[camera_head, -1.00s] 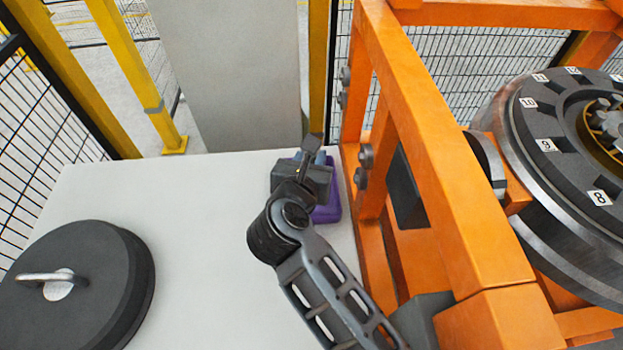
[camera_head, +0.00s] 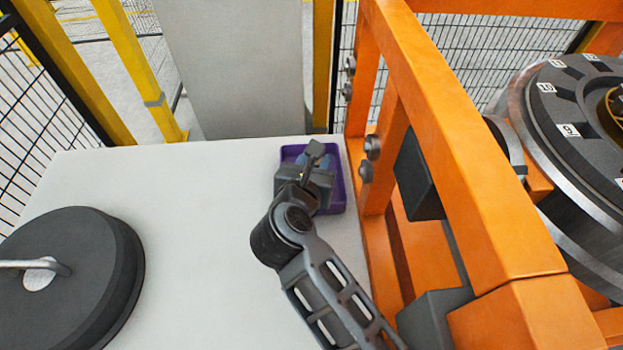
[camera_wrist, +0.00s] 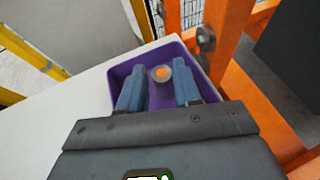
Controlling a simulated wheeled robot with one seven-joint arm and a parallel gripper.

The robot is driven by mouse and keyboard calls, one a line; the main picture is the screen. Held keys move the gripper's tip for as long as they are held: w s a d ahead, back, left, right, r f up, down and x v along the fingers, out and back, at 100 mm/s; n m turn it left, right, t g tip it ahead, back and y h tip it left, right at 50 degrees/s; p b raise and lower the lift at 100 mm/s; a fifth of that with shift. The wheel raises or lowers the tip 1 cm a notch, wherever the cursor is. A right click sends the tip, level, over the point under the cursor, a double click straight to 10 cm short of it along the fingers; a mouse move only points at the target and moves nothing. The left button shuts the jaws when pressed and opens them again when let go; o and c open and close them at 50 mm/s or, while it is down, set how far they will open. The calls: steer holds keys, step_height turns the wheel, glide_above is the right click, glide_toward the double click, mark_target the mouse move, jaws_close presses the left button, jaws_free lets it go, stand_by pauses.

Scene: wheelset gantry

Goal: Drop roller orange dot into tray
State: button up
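The roller (camera_wrist: 161,80) is a small grey cylinder with an orange dot on the end facing the wrist camera. The purple tray (camera_wrist: 122,72) lies behind and below the fingers and roller. In the head view my gripper (camera_head: 307,165) is over the tray (camera_head: 338,193) and covers much of it. The roller cannot be made out there.
The tray stands on a white table (camera_head: 190,200), close to an orange frame (camera_head: 455,170) on the right. A dark round lid with a handle (camera_head: 90,270) lies at the left. The wheelset (camera_head: 590,130) is beyond the frame. The table's middle is clear.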

steer(key=o, duration=0.4)
steer(key=shift+o, duration=0.2)
steer(key=v, duration=0.8)
steer(key=shift+b, duration=0.3)
